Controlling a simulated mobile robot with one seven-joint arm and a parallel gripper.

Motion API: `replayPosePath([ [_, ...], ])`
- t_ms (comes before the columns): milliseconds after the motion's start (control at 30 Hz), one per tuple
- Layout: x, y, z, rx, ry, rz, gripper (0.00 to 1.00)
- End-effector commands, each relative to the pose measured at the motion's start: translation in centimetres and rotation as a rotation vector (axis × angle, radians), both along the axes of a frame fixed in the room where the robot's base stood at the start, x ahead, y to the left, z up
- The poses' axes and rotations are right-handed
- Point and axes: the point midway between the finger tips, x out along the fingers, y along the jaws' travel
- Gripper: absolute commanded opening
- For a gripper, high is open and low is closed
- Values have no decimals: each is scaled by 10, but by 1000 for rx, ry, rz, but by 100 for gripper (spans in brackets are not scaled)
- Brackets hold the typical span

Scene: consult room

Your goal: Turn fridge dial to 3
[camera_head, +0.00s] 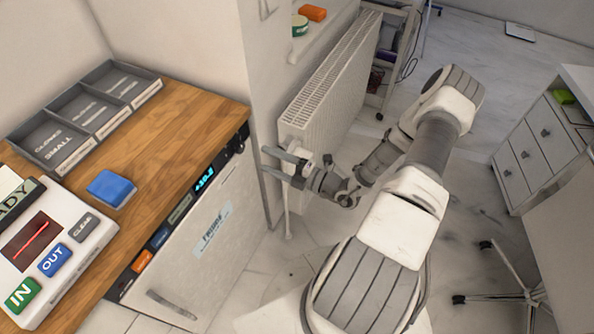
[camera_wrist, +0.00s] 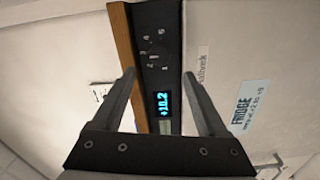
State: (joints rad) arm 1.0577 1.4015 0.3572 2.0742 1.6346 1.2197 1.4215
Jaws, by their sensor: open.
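The fridge (camera_head: 215,235) is a pale front under the wooden counter, with a dark control strip along its top. The fridge dial (camera_wrist: 155,54) is a dark round knob on that strip, ringed by small numbers; its pointer setting is too dark to tell. In the head view the dial (camera_head: 239,144) sits near the strip's right end. A lit blue display (camera_wrist: 163,104) beside it reads about +10.2. My gripper (camera_head: 270,163) is open and empty, just right of the fridge's corner. In the wrist view its fingertips (camera_wrist: 158,74) are apart, with the strip between them in the picture.
A white radiator (camera_head: 325,95) and wall stand close behind my gripper. The counter (camera_head: 175,130) holds a grey tray (camera_head: 75,125), a blue block (camera_head: 111,188) and a box with buttons (camera_head: 50,250). Open floor lies right of the fridge.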

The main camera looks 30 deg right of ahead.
Motion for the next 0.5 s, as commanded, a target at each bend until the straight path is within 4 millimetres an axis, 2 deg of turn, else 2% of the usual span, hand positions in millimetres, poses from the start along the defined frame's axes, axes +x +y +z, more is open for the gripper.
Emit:
replayPosePath([
  [33, -10, -9, 0, -2, 1, -5, 76],
  [200, -41, -31, 0, -1, 0, -3, 76],
  [333, -58, -43, 0, -1, 0, -2, 76],
  [500, -70, -51, 0, 0, 0, 1, 76],
])
